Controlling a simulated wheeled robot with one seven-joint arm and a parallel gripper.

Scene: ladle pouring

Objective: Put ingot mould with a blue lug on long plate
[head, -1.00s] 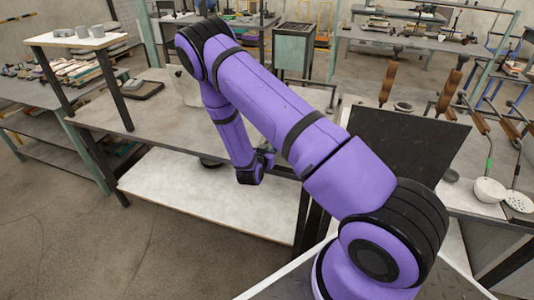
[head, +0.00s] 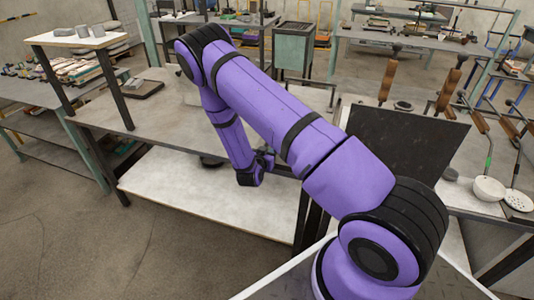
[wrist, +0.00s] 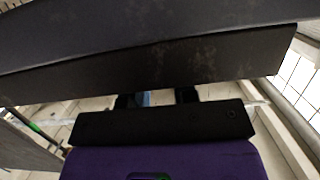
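In the head view my purple arm reaches over the table and bends down at its front edge. My gripper is hard to make out there, small and dark beside the wrist. In the wrist view my gripper (wrist: 158,98) shows two dark finger bases set apart, with a small blue patch (wrist: 144,99) beside the left one. A wide dark slab (wrist: 150,72) crosses in front and hides the fingertips. I cannot tell what the slab is or whether the fingers grip it. A dark flat tray-like piece (head: 143,88) lies on the table; I cannot make out which piece is the long plate.
The table (head: 155,120) has a white lower shelf (head: 205,195). A raised white stand (head: 75,41) at the left holds several small grey cups (head: 83,32). Floor is free at the lower left.

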